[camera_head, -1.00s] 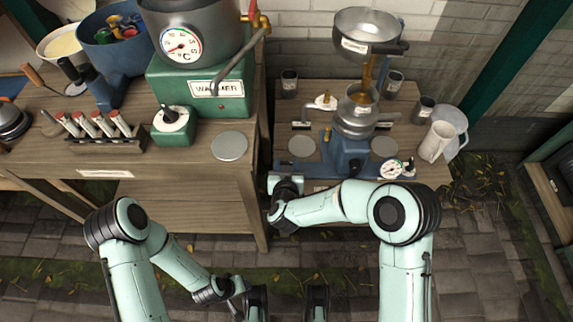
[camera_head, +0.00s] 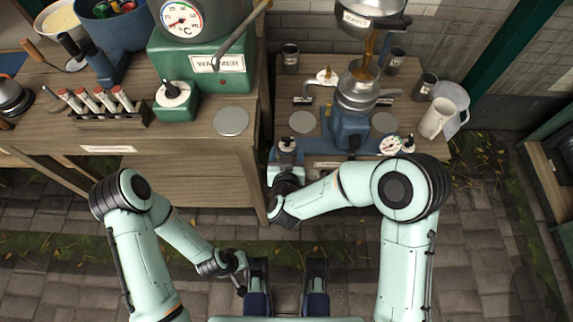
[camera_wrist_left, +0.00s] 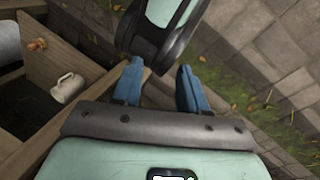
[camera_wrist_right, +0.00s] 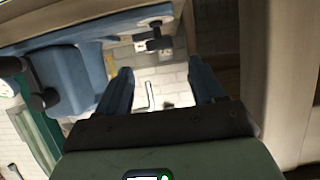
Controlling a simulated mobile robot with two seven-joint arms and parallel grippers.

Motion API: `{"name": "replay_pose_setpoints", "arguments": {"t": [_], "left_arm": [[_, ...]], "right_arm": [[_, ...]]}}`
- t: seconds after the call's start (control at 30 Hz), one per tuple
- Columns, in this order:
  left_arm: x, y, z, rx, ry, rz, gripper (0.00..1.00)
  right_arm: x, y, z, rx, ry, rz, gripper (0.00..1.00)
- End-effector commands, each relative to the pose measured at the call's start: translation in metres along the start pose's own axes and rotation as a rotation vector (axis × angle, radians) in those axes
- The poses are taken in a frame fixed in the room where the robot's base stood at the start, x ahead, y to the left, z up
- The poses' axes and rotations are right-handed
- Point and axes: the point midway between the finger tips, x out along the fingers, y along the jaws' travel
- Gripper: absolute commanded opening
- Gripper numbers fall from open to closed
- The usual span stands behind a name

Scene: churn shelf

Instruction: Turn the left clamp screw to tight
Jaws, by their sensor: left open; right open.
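The blue cast stand (camera_head: 348,130) of the separator is on the lower wooden bench. What looks like the left clamp screw, a small black-topped knob (camera_head: 287,144), is at its front left. A similar dark knob (camera_head: 408,144) is at the front right, beside a small gauge. My right gripper (camera_head: 286,163) is just in front of the left knob; contact cannot be told. In the right wrist view its fingers (camera_wrist_right: 161,80) are apart and empty, with blue metal (camera_wrist_right: 72,82) beside them. My left gripper (camera_wrist_left: 158,82) is open and empty, low over the paving, away from the bench.
The taller bench with the green warmer (camera_head: 205,70) is at the left. Metal cups and a pale jug (camera_head: 438,118) stand at the bench's right. A white mug (camera_wrist_left: 68,88) sits in wooden shelving in the left wrist view. Paving in front is clear.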

Motion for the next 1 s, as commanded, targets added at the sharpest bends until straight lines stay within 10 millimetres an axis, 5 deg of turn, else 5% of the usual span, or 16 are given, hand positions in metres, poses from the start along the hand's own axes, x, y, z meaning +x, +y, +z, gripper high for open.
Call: {"name": "replay_pose_setpoints", "arguments": {"t": [0.33,1.0], "left_arm": [[-0.011,0.004,0.016,0.004,-0.045,0.002,0.43],[-0.012,0.004,0.018,0.004,-0.051,0.002,0.43]], "right_arm": [[-0.06,0.0,-0.001,-0.001,0.001,-0.001,0.68],[-0.066,0.0,0.001,0.0,-0.001,0.001,0.68]]}}
